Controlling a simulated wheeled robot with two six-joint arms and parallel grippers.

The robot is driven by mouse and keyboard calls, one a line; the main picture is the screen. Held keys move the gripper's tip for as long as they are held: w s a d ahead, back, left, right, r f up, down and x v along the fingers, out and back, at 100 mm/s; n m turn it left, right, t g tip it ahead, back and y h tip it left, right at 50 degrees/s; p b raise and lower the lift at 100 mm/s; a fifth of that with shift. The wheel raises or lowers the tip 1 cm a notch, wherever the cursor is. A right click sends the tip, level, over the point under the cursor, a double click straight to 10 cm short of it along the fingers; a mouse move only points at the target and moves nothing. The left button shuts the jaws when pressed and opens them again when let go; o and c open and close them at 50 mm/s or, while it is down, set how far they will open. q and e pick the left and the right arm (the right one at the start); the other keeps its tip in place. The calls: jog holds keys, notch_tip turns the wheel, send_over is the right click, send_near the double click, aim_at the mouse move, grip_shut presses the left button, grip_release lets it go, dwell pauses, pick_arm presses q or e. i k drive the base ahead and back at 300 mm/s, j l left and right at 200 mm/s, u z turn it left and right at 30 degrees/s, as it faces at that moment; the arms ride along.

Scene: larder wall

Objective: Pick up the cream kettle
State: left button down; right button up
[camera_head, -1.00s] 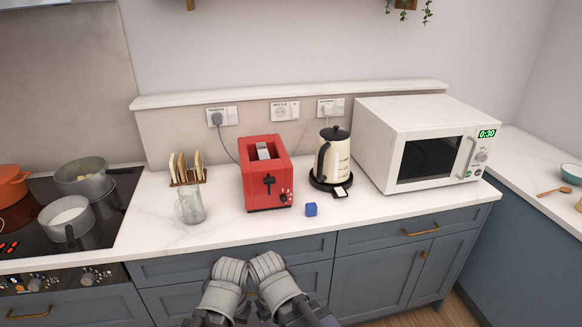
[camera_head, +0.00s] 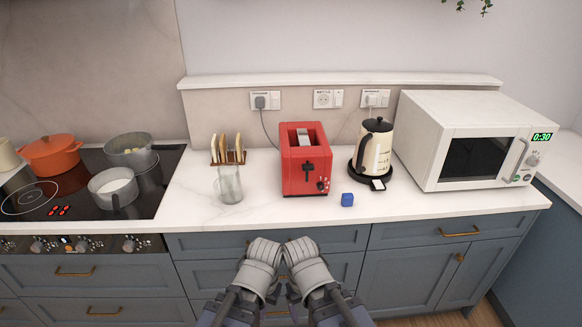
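The cream kettle (camera_head: 377,148) has a black lid and a black handle on its left side. It stands upright on its round black base (camera_head: 357,178) on the counter, between the red toaster and the microwave. My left gripper (camera_head: 265,252) and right gripper (camera_head: 299,252) are side by side in front of the drawers, below the counter edge and left of the kettle. Both are well apart from the kettle. Their fingertips are too unclear to tell open from shut, and I see nothing held.
The white microwave (camera_head: 425,140) is close on the kettle's right. Pots stand on the hob (camera_head: 85,205) at left.

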aim_at(372, 158)
jog(key=i+z, duration=0.45)
jog(key=z, duration=0.2)
